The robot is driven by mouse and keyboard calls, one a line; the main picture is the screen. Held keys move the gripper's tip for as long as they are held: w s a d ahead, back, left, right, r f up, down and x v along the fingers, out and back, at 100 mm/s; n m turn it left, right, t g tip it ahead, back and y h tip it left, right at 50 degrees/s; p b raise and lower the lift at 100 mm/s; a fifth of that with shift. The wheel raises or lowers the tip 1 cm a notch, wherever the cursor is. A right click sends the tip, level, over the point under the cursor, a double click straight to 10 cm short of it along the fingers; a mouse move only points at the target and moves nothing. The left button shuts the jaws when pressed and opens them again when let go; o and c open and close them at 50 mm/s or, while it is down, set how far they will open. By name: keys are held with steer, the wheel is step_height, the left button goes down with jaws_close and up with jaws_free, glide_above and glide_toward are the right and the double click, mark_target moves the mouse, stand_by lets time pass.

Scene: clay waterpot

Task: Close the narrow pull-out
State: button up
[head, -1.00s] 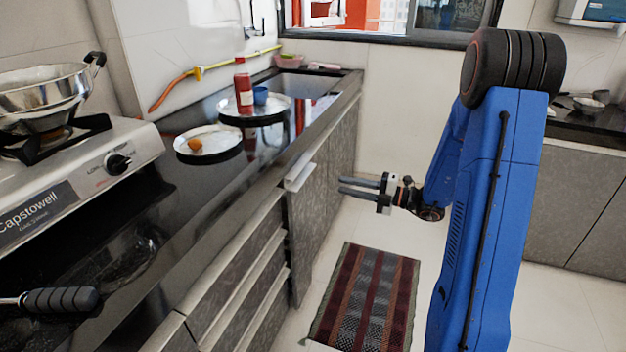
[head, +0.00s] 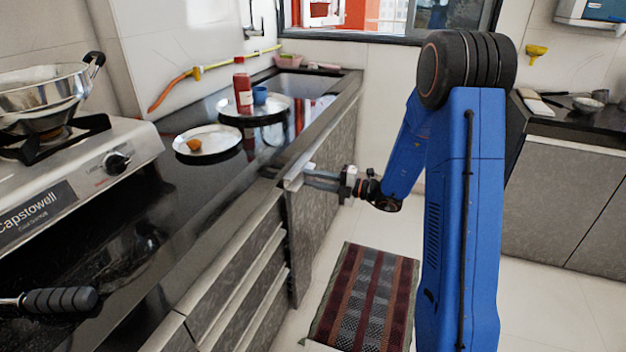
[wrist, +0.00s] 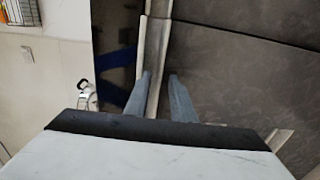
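The narrow pull-out (head: 304,235) is a grey-fronted unit under the black counter, just beyond the drawers. Its front stands out from the drawer line, with a dark side edge showing. A pale handle strip (head: 293,182) runs along its top. My gripper (head: 311,178) is at this strip, reaching in from the right. In the wrist view my gripper (wrist: 158,77) has its two fingers apart, with the pale strip (wrist: 153,50) running between them and close to the left finger. I cannot tell whether the fingers touch it.
The counter (head: 215,190) holds plates, a red bottle (head: 242,88) and a blue cup (head: 260,95). A stove (head: 95,160) is at the left. Drawers (head: 235,275) lie nearer. A striped mat (head: 365,295) is on the floor, with free floor to its right.

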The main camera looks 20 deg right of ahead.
steer(key=shift+c, duration=0.3)
jaws_close()
stand_by(1.2)
